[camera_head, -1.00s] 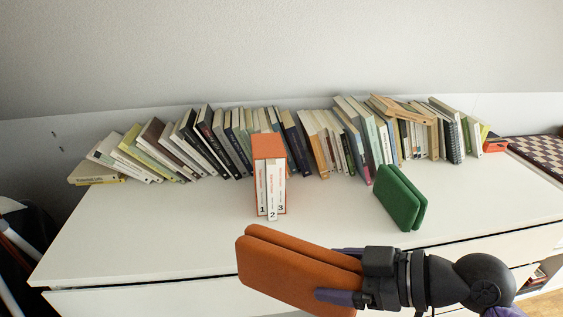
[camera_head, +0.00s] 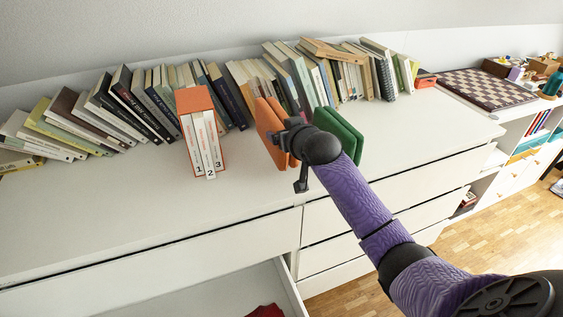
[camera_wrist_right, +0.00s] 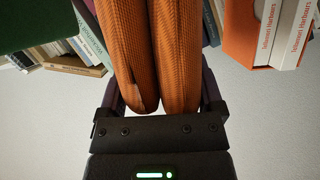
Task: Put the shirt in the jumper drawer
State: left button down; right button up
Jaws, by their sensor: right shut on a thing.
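A folded orange cloth item (camera_head: 268,133) stands on edge at the dresser top. It fills the middle of the right wrist view as two thick orange folds (camera_wrist_right: 135,50). My right gripper (camera_head: 283,137) is shut on it, with a finger on each outer side. I cannot tell whether its lower edge touches the dresser top. A folded green cloth item (camera_head: 343,133) stands just right of it, partly hidden by my right wrist. An open drawer (camera_head: 190,304) shows at the bottom, with a bit of red cloth (camera_head: 265,311) inside. My left gripper is not in view.
The white dresser top (camera_head: 100,215) is clear at the front left. A row of leaning books (camera_head: 150,105) lines the back. An orange box of numbered books (camera_head: 197,133) stands left of the orange item. A chessboard (camera_head: 487,89) lies at the right.

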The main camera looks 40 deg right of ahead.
aim_at(286, 155)
notch_tip(286, 155, down, 6)
jog(key=shift+f+b, duration=0.15)
jog(key=shift+b, duration=1.1)
jog(key=o, duration=1.3)
jog(key=shift+c, duration=0.2)
